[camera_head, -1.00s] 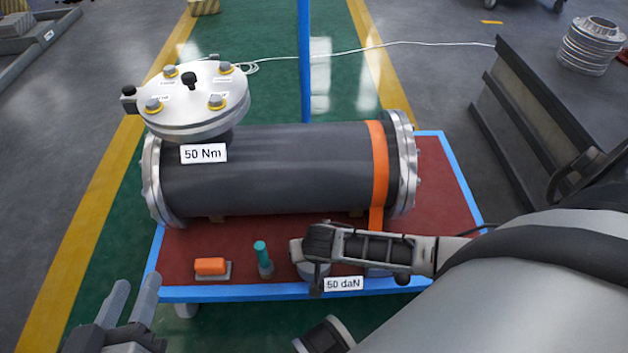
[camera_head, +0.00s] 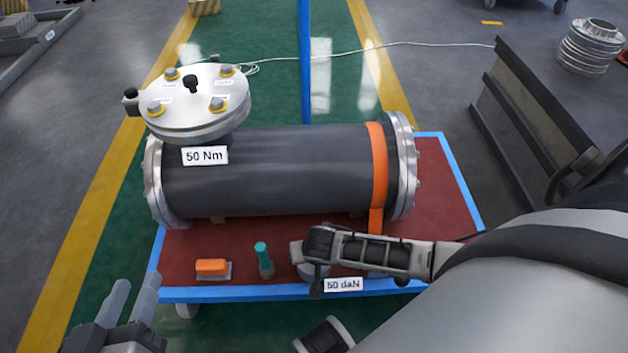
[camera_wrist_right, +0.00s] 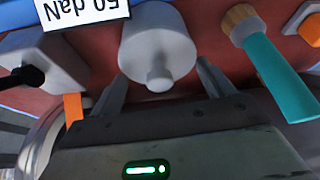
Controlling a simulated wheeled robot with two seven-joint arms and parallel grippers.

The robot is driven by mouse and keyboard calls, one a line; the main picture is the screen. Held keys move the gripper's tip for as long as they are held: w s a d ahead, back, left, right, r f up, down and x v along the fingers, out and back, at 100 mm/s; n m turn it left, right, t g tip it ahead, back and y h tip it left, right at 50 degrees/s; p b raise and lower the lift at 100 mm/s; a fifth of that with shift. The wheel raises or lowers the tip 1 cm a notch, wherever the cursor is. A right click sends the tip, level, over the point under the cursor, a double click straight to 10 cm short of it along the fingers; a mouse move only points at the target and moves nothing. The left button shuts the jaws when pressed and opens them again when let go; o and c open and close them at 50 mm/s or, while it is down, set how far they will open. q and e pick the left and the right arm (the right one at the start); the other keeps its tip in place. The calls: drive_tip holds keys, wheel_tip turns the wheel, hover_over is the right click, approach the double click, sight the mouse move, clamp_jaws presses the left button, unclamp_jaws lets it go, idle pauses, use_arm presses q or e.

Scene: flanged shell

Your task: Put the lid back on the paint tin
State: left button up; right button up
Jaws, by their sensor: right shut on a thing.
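A pale grey round piece with a small knob (camera_wrist_right: 158,45) sits between the fingers of my right gripper (camera_wrist_right: 161,72) in the right wrist view. That gripper is shut on it; whether it is the paint tin or its lid I cannot tell. In the head view my right gripper (camera_head: 304,254) is over the front of the red table, largely hiding a grey round piece (camera_head: 312,272) below it. My left gripper (camera_head: 137,284) is at the lower left, off the table's front edge, fingers apart and empty.
A teal-handled brush (camera_head: 263,258) and an orange block (camera_head: 211,267) stand left of my right gripper. A big dark flanged shell (camera_head: 280,170) lies behind, with a round bolted cover (camera_head: 190,105) on top. The table (camera_head: 440,185) has a blue rim.

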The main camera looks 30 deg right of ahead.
idle(0.3)
drive_tip(key=o, duration=0.9)
